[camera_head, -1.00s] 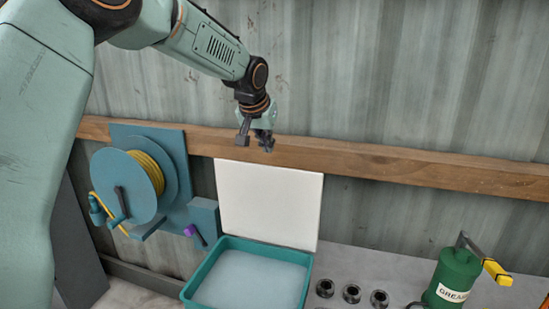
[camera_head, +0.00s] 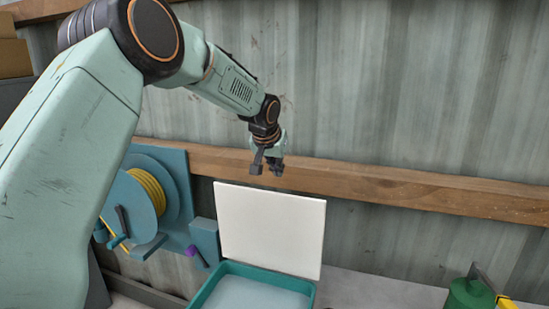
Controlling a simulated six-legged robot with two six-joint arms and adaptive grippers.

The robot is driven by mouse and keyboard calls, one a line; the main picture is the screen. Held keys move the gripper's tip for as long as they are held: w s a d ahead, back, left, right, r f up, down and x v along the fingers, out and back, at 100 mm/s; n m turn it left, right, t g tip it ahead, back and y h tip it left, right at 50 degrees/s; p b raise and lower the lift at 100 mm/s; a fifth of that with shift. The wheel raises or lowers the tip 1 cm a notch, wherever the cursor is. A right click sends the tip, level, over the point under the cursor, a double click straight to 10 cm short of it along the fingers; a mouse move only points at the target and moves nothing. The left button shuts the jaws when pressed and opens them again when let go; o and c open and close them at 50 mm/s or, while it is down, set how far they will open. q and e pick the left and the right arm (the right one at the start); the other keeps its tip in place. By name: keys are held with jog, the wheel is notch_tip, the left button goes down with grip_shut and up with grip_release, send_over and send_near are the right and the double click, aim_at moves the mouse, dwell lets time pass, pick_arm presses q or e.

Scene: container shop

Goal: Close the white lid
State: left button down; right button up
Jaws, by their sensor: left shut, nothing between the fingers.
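The white lid (camera_head: 268,228) stands open and nearly upright behind the teal bin (camera_head: 213,283). The bin is cut off by the bottom edge of the view, and something pale shows inside it. My left gripper (camera_head: 267,170) hangs fingers down, in the picture just above the lid's top edge and in front of the wooden rail. It is shut and empty, and I see no contact with the lid. My right gripper is not in view.
A wooden rail (camera_head: 400,190) crosses the corrugated wall behind the lid. A teal hose reel (camera_head: 135,208) with yellow hose is mounted left of the lid. A green grease can (camera_head: 468,295) stands at the lower right, partly cut off.

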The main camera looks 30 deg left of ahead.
pick_arm(q)
jog(key=f, duration=0.1)
jog(key=s+f+p, duration=0.1)
jog(key=f, duration=0.2)
jog(key=shift+s+f+p, duration=0.1)
jog(key=shift+s+p, duration=0.25)
jog(key=shift+s, duration=0.05)
jog(key=shift+w+f, duration=0.2)
